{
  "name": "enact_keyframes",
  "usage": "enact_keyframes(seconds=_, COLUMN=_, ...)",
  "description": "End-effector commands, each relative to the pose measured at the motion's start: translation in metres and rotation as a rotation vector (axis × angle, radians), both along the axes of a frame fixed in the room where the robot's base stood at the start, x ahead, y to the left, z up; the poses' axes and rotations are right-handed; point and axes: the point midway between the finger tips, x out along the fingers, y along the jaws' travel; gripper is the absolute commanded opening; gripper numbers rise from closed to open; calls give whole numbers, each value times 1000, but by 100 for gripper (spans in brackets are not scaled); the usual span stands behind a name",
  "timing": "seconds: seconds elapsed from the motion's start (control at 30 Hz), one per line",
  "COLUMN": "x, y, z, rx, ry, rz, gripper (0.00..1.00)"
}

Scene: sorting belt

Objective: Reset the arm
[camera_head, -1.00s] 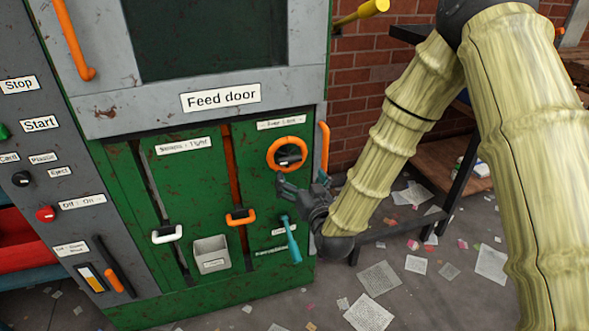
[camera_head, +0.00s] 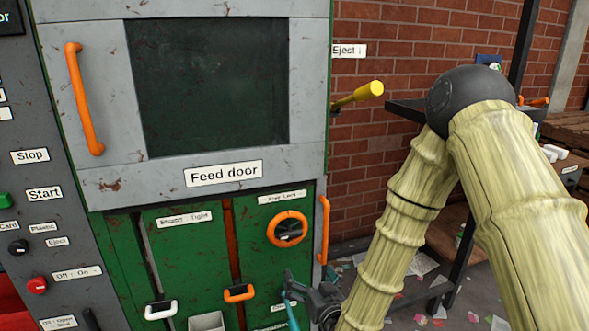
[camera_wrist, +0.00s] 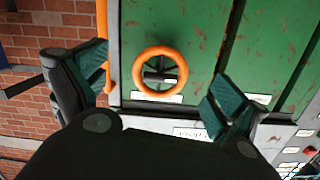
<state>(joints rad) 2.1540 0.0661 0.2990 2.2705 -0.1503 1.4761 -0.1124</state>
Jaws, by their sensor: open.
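My gripper (camera_head: 306,292) is low in front of the green machine (camera_head: 188,240), at the lower middle of the head view. In the wrist view my gripper (camera_wrist: 160,88) has its two teal-padded fingers spread wide, with nothing between them touching the pads. An orange ring wheel (camera_wrist: 160,75) shows in the gap between the fingers, on the machine's front beyond them. The same orange wheel shows in the head view (camera_head: 272,232), above my gripper. The lower part of my gripper is cut off by the bottom edge of the head view.
The feed door (camera_head: 223,174) has an orange handle (camera_head: 84,98) and appears closed. A yellow-handled lever (camera_head: 366,91) sticks out at the machine's right. A dark shelf frame (camera_head: 467,240) stands behind my arm.

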Motion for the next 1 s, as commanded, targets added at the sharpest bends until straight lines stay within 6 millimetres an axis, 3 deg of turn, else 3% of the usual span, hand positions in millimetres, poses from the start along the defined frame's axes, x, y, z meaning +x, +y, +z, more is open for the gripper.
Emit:
enact_keyframes(seconds=0.2, x=-64, y=-38, z=-98, rx=-90, ry=335, rz=-12, gripper=97)
enact_keyframes(seconds=0.37, x=-127, y=-69, z=-159, rx=-149, ry=579, rz=-27, gripper=97)
enact_keyframes(seconds=0.5, x=-191, y=-98, z=-200, rx=-197, ry=792, rz=-46, gripper=97)
enact_keyframes(seconds=0.63, x=-255, y=-126, z=-227, rx=-239, ry=987, rz=-67, gripper=97)
enact_keyframes(seconds=0.8, x=-336, y=-157, z=-245, rx=-285, ry=1215, rz=-99, gripper=97)
enact_keyframes(seconds=0.9, x=-371, y=-170, z=-248, rx=-303, ry=1311, rz=-114, gripper=97)
enact_keyframes(seconds=1.0, x=-392, y=-179, z=-249, rx=-315, ry=1372, rz=-126, gripper=97)
